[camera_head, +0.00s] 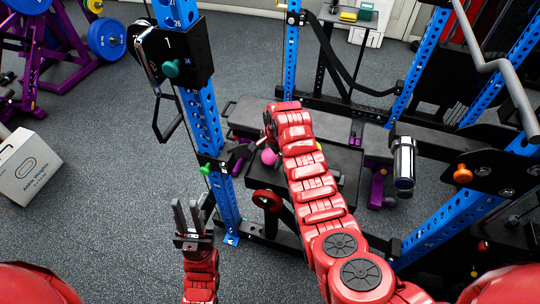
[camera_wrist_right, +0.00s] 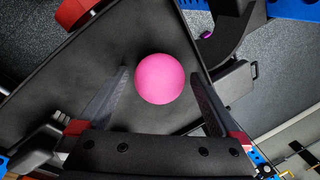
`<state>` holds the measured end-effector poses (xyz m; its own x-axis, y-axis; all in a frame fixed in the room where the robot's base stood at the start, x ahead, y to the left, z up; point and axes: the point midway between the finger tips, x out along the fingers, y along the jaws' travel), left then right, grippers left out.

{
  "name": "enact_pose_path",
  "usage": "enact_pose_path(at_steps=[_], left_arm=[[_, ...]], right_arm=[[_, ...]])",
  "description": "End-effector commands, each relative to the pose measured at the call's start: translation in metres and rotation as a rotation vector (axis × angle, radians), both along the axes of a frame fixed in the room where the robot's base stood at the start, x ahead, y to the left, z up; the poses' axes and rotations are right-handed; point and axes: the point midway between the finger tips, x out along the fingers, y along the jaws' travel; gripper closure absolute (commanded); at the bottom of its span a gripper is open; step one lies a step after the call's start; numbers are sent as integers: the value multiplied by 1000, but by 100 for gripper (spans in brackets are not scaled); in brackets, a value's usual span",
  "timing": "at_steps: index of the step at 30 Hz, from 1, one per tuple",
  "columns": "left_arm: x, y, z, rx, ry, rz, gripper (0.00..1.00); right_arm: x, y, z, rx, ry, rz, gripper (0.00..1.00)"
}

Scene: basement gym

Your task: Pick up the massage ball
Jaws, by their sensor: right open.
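The massage ball is a smooth pink ball (camera_head: 269,157), partly hidden behind my right arm in the head view. In the right wrist view the pink ball (camera_wrist_right: 159,78) is whole and rests on a dark flat surface (camera_wrist_right: 90,85). My right gripper (camera_wrist_right: 160,74) is open, with one finger to each side of the ball in that view. Gaps show between the ball and both fingers, and I see no contact. In the head view my right gripper is partly hidden by its own arm. My left gripper (camera_head: 193,208) is open and empty, pointing up over the floor.
A blue rack upright (camera_head: 201,120) stands between my left gripper and the ball. A grey bench (camera_head: 245,115) lies behind the ball. A chrome cylinder (camera_head: 404,165) is to the right. A box of ankle weights (camera_head: 25,170) sits on the open floor at left.

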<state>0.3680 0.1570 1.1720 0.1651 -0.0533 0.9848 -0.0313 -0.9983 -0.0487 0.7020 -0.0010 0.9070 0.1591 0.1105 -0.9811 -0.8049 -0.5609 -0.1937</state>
Motion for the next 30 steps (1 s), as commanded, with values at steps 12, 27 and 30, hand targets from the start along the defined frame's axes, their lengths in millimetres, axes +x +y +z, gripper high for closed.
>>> enact_pose_path(at_steps=[12,27,30], left_arm=[[0,0,0,0,0,0,73],[0,0,-3,0,0,0,73],[0,0,-8,0,0,0,73]], right_arm=[[0,0,0,-1,1,0,61],[0,0,2,0,1,-1,88],[0,0,6,0,0,-1,88]])
